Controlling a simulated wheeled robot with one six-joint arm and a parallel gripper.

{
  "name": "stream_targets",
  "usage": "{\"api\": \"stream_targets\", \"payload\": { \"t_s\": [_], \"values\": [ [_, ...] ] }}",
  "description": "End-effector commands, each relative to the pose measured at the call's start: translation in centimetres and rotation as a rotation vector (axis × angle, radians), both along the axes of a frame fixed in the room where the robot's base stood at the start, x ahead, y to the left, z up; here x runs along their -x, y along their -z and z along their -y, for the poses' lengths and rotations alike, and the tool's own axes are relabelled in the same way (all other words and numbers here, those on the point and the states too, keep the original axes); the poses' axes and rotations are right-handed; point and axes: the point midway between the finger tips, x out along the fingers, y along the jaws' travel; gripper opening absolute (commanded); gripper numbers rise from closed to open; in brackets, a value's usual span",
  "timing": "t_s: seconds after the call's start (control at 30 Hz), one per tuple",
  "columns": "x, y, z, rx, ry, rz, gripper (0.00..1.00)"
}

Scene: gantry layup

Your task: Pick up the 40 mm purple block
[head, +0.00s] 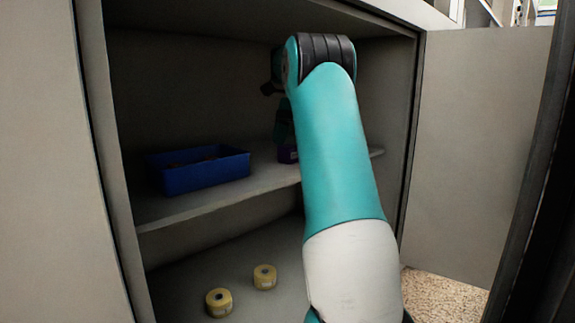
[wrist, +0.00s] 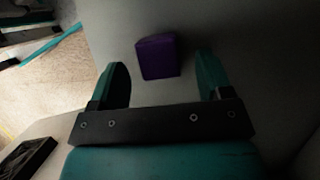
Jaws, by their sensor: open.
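The purple block (wrist: 157,57) sits on the cabinet shelf. In the wrist view it lies a little beyond the two fingertips, between their lines and slightly left of centre. My gripper (wrist: 162,75) is open and empty, with a teal finger on each side and clear space between them. In the head view, a small part of the purple block (head: 287,154) shows beside my teal arm, which hides the rest. The gripper itself is mostly dark and hidden behind the arm in that view.
A blue bin (head: 198,170) stands on the shelf (head: 215,201) left of the block. Two yellowish rolls (head: 219,302) lie on the cabinet floor below. The cabinet door (head: 480,150) is open at the right. A dark tray-like object (wrist: 27,158) shows at the wrist view's lower left.

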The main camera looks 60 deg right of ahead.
Motion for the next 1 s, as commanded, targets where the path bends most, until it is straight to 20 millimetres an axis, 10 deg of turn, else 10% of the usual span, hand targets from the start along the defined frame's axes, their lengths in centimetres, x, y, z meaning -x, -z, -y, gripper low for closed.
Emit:
{"api": "stream_targets", "payload": {
  "t_s": [0.47,0.7,1.0],
  "values": [
    [-0.3,2.7,-1.3,0.001,-0.004,0.001,0.72],
    [-0.3,2.7,-1.2,0.001,-0.004,0.0,0.17],
    [-0.3,2.6,-1.2,0.001,-0.004,0.001,0.17]
  ]
}}
